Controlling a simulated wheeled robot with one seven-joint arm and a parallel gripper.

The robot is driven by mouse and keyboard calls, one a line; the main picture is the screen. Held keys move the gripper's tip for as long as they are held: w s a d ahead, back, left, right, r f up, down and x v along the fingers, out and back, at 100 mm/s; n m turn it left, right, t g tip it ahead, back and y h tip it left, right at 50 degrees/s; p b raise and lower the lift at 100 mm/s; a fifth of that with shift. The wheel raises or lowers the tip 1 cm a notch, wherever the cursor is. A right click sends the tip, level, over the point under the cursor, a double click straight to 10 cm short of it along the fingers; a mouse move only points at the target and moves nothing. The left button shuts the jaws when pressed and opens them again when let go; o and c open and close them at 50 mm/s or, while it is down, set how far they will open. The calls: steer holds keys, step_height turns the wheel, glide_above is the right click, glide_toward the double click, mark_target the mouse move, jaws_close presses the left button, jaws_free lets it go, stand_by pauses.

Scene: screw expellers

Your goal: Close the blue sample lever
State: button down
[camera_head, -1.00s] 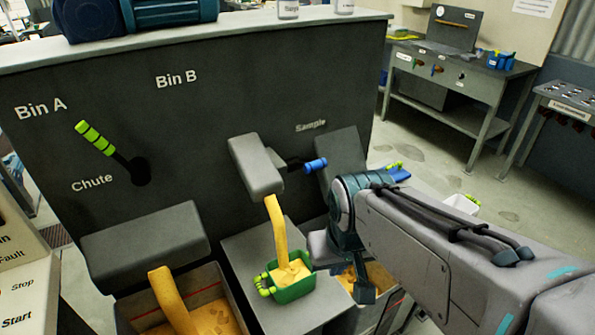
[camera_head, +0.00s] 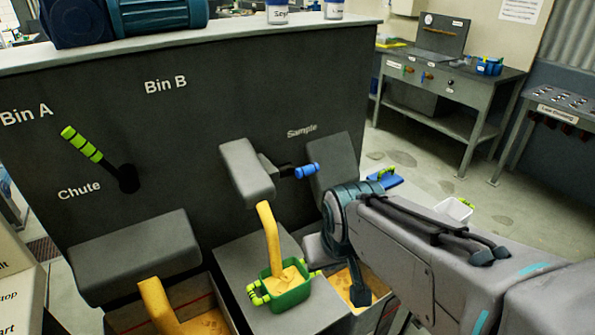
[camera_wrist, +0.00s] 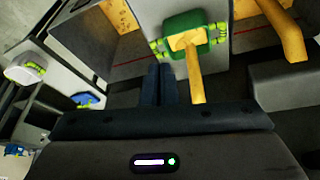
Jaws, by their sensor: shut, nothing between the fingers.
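The blue sample lever (camera_head: 306,171) sticks out from the dark panel below the "Sample" label, beside a grey spout cover (camera_head: 247,170). Yellow material (camera_head: 268,238) streams from that spout into a green container (camera_head: 286,287) with lime handles. The green container also shows in the wrist view (camera_wrist: 188,24), with the yellow stream below it. My gripper (camera_wrist: 159,68) is shut and empty in the wrist view, left of the yellow stream. In the head view my arm stands right of the lever and container, apart from the lever. The lever is not clearly visible in the wrist view.
A chute lever (camera_head: 82,144) with lime grips is at the left of the panel. A second yellow stream (camera_head: 158,304) falls at the lower left. A grey panel (camera_head: 333,163) stands right of the lever. A workbench (camera_head: 450,85) is at the back right, with open floor before it.

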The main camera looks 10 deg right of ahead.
steer(key=w+d+f+n+t+b, duration=0.3)
steer(key=w+d+n+t+b, duration=0.15)
steer(key=w+t+b, duration=0.35)
steer(key=w+d+f+n+t+b, duration=0.3)
steer(key=w+n+t+b, duration=0.3)
steer(key=w+b, duration=0.3)
steer(key=s+a+f+n+t+y+b, duration=0.1)
steer(key=s+f+n+t+y+b, duration=0.1)
steer(key=s+n+t+y+b, duration=0.4)
steer(key=n+y+b, duration=0.2)
steer(key=n+b, duration=0.2)
steer(key=b, duration=0.1)
steer(key=shift+s+n+b, duration=0.25)
steer(key=shift+n+b, duration=0.1)
steer(key=shift+b, duration=0.05)
steer(key=p, duration=0.2)
glide_toward(298, 170)
steer(key=w+d+r, duration=0.1)
steer(key=w+r, duration=0.1)
steer(key=w, duration=0.3)
steer(key=shift+w, duration=0.25)
